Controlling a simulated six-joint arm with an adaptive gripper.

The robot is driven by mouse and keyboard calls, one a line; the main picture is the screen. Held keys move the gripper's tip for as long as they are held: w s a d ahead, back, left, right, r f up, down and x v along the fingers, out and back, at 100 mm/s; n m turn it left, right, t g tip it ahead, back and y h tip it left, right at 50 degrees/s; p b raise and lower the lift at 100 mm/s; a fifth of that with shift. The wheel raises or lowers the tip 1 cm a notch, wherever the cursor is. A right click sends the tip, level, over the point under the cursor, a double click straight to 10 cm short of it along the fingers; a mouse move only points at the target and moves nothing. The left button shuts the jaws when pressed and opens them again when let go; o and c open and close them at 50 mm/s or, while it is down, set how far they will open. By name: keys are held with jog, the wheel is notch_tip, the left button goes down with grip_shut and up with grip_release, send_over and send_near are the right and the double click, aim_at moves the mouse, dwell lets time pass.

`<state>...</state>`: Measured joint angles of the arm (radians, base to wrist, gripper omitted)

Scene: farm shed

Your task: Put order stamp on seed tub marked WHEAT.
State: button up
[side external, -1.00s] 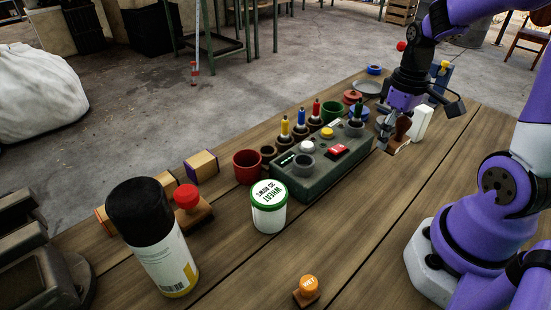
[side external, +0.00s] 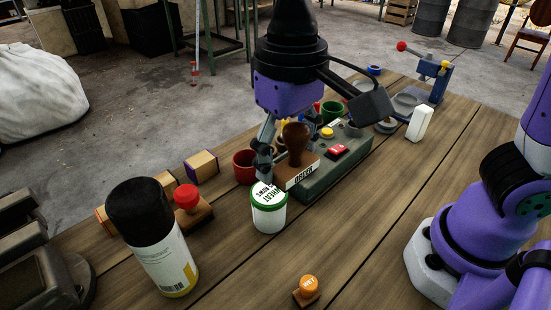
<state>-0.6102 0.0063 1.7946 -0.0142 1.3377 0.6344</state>
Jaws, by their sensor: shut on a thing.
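The order stamp (side external: 296,148) has a brown knob and a wooden base with a white label reading ORDER. My gripper (side external: 282,148) is shut on it and holds it in the air. In the picture the stamp is just above and to the right of the seed tub. The seed tub marked WHEAT (side external: 268,216) is white with a green rim and stands upright on the bench. I cannot tell whether the stamp touches the lid.
A green block (side external: 330,180) with a red button (side external: 338,151) stands behind the tub. A spray can (side external: 157,240), a red-knobbed stamp (side external: 188,205) and an orange stamp (side external: 308,290) stand nearby. A red cup (side external: 243,165) is behind the tub.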

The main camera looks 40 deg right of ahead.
jog(key=s+a+r, duration=0.1)
jog(key=s+a, duration=0.2)
jog(key=a, duration=0.1)
send_over(263, 188)
notch_tip(263, 188, down, 6)
jog(key=shift+s+f, duration=0.1)
jog(key=shift+f, duration=2.2)
jog(key=shift+f, duration=0.1)
jog(key=o, duration=1.1)
jog(key=shift+c, duration=0.2)
